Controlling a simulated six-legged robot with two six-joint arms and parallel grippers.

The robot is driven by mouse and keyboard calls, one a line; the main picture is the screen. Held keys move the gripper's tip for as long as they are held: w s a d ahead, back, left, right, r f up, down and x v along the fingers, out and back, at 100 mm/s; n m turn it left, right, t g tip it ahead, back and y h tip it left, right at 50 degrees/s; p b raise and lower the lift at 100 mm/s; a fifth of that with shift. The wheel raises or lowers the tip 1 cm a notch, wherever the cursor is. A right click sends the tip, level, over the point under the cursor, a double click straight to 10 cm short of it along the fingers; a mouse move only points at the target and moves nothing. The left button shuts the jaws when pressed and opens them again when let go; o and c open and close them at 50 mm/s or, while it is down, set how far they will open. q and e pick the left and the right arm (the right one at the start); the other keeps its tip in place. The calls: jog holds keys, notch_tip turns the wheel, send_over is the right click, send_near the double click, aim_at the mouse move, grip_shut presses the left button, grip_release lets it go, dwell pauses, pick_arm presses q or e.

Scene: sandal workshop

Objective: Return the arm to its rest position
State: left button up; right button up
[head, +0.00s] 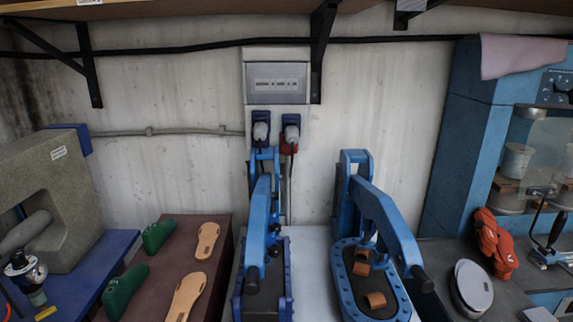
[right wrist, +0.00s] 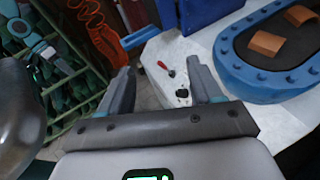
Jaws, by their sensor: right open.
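My right gripper (right wrist: 159,66) shows in the right wrist view with its two grey fingers spread apart and nothing between them. Beyond the fingers is a white surface (right wrist: 222,50) with a small red-handled item (right wrist: 163,65) and a small dark part on it. Neither gripper shows in the head view, and my left gripper is in no view. I cannot tell from these frames how my right arm is folded.
In the head view two blue lever presses (head: 262,225) (head: 385,220) stand in the middle. The right one's oval bed (head: 345,280) holds brown pieces (head: 376,300). Tan soles (head: 207,240) and green lasts (head: 158,235) lie left. A green rack (right wrist: 60,85) stands left in the wrist view.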

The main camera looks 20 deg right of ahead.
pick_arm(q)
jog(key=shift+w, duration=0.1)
pick_arm(e)
jog(key=s+a+f+n+g+h, duration=0.2)
jog(key=s+a+f+n+g, duration=0.1)
jog(key=a+f+n, duration=0.3)
jog(key=s+a+f+n+g+h, duration=0.2)
jog(key=s+a+f+n+g, duration=0.1)
jog(key=a+f+n, duration=0.4)
jog(key=s+a+f+n+g+h, duration=0.2)
jog(key=a+f+n, duration=0.5)
jog(key=a+n, duration=0.5)
jog(key=s+a+g, duration=0.1)
jog(key=a, duration=0.4)
jog(key=shift+s+a+g+h, duration=0.2)
jog(key=shift+s+g+h, duration=0.1)
jog(key=shift+s+h, duration=0.1)
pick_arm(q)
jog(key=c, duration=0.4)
pick_arm(e)
jog(key=shift+w+f, duration=0.1)
jog(key=c, duration=0.4)
jog(key=shift+s, duration=0.2)
